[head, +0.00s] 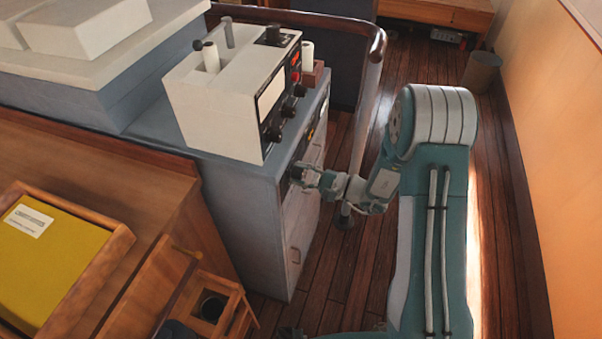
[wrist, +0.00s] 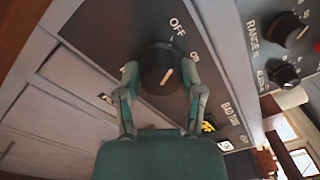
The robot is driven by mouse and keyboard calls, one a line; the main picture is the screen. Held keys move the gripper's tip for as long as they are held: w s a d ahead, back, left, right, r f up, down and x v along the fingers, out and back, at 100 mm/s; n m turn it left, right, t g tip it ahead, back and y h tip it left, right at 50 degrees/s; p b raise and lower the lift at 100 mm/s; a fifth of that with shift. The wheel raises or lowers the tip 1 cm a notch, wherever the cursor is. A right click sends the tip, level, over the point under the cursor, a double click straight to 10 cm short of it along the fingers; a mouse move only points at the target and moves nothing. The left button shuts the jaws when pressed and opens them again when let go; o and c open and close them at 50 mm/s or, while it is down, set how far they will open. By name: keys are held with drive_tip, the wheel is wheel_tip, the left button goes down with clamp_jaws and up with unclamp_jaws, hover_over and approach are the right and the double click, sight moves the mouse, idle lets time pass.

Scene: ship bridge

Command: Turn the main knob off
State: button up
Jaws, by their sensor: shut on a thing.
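The main knob (wrist: 157,60) is a round black dial on a dark panel in the wrist view. OFF is printed above it and ON to its upper right. Its white pointer line slants up and right, roughly toward the ON side. My gripper (wrist: 160,78) has its two green fingers on either side of the knob, shut on it. In the head view my gripper (head: 304,173) reaches left to the side panel of the grey cabinet (head: 245,215); the knob is mostly hidden there.
A white instrument box (head: 215,105) with black knobs stands on the cabinet above my gripper. A curved handrail (head: 368,95) rises behind my gripper. A wooden desk with a yellow book (head: 45,255) is at the left. The wooden floor (head: 345,275) beside the cabinet is clear.

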drive_tip(key=shift+f, duration=0.1)
drive_tip(key=o, duration=1.2)
drive_tip(key=shift+a, duration=0.1)
drive_tip(key=v, duration=1.2)
drive_tip(key=shift+f, duration=0.1)
